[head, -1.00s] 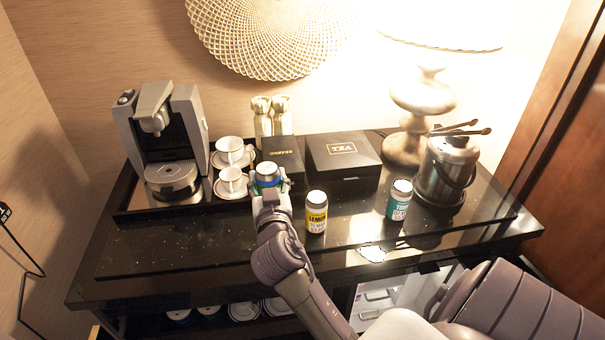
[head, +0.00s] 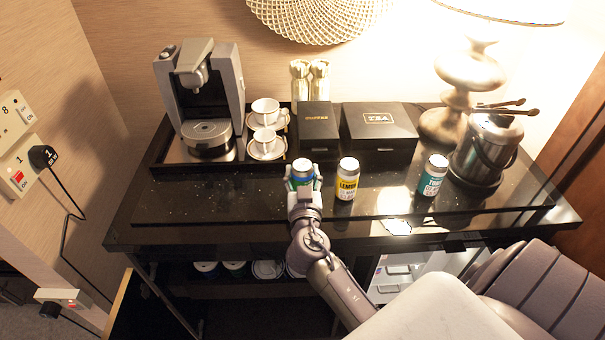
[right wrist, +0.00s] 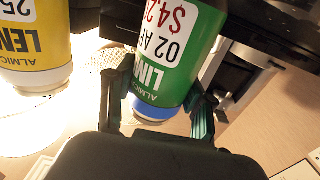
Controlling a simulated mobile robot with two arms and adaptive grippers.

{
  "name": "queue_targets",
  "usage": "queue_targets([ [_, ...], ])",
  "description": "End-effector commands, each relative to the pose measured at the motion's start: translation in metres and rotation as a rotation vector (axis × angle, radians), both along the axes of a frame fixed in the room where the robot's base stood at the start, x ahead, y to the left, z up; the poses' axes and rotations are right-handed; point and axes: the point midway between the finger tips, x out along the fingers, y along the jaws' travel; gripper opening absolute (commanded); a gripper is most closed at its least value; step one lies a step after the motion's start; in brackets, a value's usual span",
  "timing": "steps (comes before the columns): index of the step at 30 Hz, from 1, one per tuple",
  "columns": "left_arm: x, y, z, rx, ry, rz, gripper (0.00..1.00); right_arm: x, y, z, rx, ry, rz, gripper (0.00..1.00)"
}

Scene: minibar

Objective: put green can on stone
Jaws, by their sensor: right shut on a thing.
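The green can (head: 303,167), with a blue end, is in my right gripper (head: 304,183), left of the yellow can. In the right wrist view the green can (right wrist: 178,62) appears upside down, with a white label, between the two fingers of my right gripper (right wrist: 160,105). The gripper is shut on it. I cannot tell whether its base touches the surface below. No separate stone stands out; the dark, speckled, glossy counter top (head: 235,200) looks like stone. My left gripper is not in view.
The yellow can (head: 346,180) stands close to the right of the green can. A teal can (head: 432,176) stands further right, near an ice bucket (head: 485,150). Cups, a coffee machine (head: 201,95) and black boxes (head: 379,130) are behind. The counter's left front is clear.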

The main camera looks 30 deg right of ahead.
Motion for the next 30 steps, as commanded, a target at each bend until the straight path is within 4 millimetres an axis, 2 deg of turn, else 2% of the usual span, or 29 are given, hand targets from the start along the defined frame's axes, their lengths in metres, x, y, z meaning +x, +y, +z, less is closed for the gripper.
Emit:
queue_targets([
  [3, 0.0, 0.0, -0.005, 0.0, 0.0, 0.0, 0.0, 0.0, 0.0, -0.003, 0.0, -0.002, 0.0, 0.09],
  [4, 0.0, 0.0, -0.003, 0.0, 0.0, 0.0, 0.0, 0.0, 0.0, -0.002, 0.0, 0.0, -0.001, 0.56],
  [8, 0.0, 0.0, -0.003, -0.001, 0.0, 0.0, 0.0, 0.0, 0.0, -0.002, 0.0, 0.0, -0.001, 0.78],
  [20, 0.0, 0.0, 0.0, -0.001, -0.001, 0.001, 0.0, -0.001, 0.001, 0.001, 0.0, 0.0, 0.0, 0.78],
  [23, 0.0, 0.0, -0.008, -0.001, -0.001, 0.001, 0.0, -0.014, 0.009, -0.003, 0.002, 0.0, 0.001, 0.78],
  [30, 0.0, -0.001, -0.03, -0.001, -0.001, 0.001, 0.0, -0.059, 0.035, -0.005, 0.004, 0.0, -0.001, 0.78],
])
